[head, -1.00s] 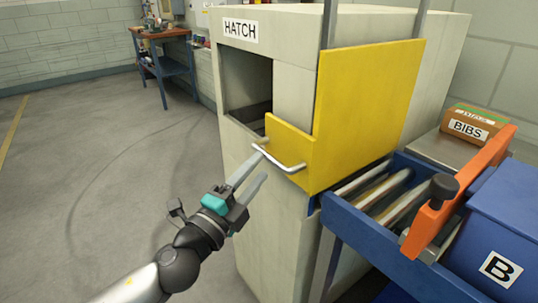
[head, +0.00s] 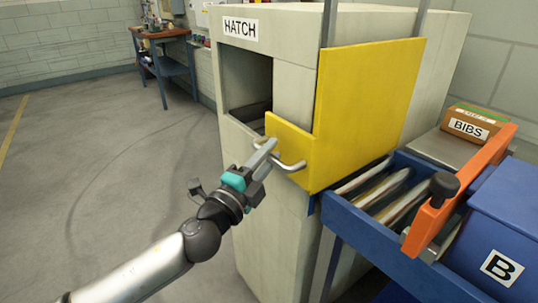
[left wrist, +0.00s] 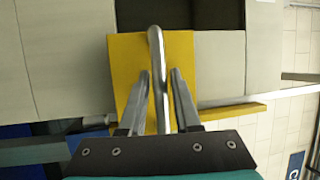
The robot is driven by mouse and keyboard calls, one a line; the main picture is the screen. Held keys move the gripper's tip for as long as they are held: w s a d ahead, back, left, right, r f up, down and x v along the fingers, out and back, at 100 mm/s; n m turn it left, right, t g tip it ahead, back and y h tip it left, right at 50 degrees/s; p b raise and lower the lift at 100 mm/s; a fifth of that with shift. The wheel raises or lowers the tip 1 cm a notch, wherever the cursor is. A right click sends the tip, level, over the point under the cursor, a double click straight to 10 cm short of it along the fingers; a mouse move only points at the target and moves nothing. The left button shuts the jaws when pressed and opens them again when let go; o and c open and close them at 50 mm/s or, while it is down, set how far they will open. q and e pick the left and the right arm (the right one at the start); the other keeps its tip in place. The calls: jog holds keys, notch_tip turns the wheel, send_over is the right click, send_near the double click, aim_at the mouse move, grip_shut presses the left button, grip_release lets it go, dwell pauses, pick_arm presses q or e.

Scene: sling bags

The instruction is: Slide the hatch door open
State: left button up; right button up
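The yellow hatch door (head: 368,110) covers part of the right side of the pale hatch cabinet (head: 294,92). Its small front flap (head: 290,137) bears a bent metal handle (head: 292,167). My left gripper (head: 270,146) is at this handle. In the left wrist view the handle bar (left wrist: 157,50) runs between the two fingers of my left gripper (left wrist: 160,76), with a narrow gap on each side, so the fingers look open around it. The far end of the handle is partly hidden by the fingers in the head view. My right gripper is not in view.
A dark opening (head: 245,78) shows in the cabinet's front. A blue roller conveyor (head: 350,208) stands at the right, with an orange bar (head: 455,195), a blue bin (head: 500,225) and a BIBS box (head: 476,122). The floor at left is clear.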

pick_arm(q)
grip_shut()
dwell(1.1)
